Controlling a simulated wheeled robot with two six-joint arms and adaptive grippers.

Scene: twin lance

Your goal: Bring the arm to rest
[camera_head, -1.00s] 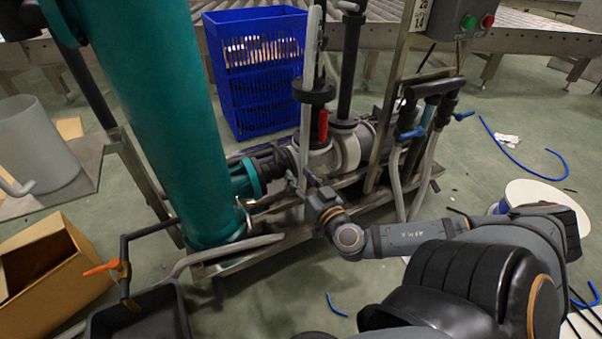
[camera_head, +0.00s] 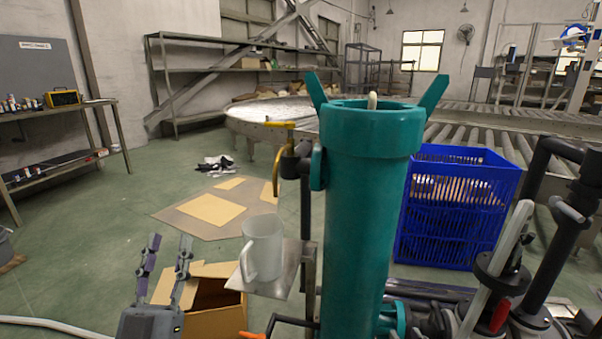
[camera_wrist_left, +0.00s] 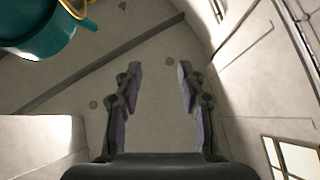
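My left gripper (camera_head: 168,258) is at the lower left of the head view, pointing up, with its two fingers apart and nothing between them. In the left wrist view its fingers (camera_wrist_left: 160,85) are also spread and empty, with a plain pale surface behind them. It is left of the white pitcher (camera_head: 263,246) and the teal cylinder (camera_head: 362,215), apart from both in the head view. My right gripper and arm are out of view in both current frames.
The pitcher stands on a small metal shelf (camera_head: 297,272) beside the teal cylinder. An open cardboard box (camera_head: 228,322) is below it. A blue crate (camera_head: 455,208) stands right of the cylinder. Flat cardboard (camera_head: 212,210) lies on the floor. A workbench (camera_head: 60,108) is at the left.

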